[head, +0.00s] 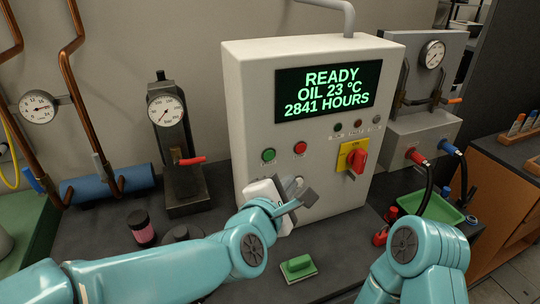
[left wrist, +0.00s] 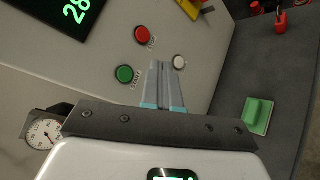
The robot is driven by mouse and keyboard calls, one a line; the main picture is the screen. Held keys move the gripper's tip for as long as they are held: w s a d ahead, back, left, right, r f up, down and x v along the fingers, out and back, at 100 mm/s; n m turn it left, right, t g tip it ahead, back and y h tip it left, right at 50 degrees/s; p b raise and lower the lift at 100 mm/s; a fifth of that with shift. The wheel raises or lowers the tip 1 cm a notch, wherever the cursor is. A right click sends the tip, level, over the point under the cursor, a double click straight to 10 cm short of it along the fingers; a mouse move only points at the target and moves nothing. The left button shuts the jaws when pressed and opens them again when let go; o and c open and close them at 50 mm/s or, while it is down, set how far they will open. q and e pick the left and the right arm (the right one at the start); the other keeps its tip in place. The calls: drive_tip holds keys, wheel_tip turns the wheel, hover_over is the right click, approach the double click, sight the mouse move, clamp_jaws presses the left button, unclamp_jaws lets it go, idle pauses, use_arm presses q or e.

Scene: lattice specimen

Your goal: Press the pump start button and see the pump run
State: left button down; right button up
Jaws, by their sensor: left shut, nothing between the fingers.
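The grey control cabinet (head: 245,110) stands on the dark bench. Its screen (head: 328,90) reads READY, OIL 23 °C, 2841 HOURS in green letters. The green start button (head: 268,156) sits left of the red stop button (head: 300,148). In the left wrist view the green button (left wrist: 124,74) is labelled START and the red one (left wrist: 141,34) STOP. My left gripper (left wrist: 166,68) is shut and empty in front of the cabinet face. My right gripper is out of view.
A red rotary switch on a yellow plate (head: 342,160) is on the cabinet's right side. A green block (head: 298,267) lies on the bench in front. A gauge stand (head: 181,150) is at left, and a green tray (head: 432,208) at right.

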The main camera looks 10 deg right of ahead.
sight(269, 155)
use_arm(q)
drive_tip(key=w+a+b, duration=0.1)
drive_tip(key=w, duration=0.5)
drive_tip(key=shift+w+a, duration=0.2)
drive_tip(key=shift+w, duration=0.1)
drive_tip(key=shift+s, duration=0.1)
drive_tip(key=shift+f, duration=0.1)
idle(1.6)
drive_tip(key=shift+w+b, duration=0.35)
drive_tip(key=shift+w, duration=0.15)
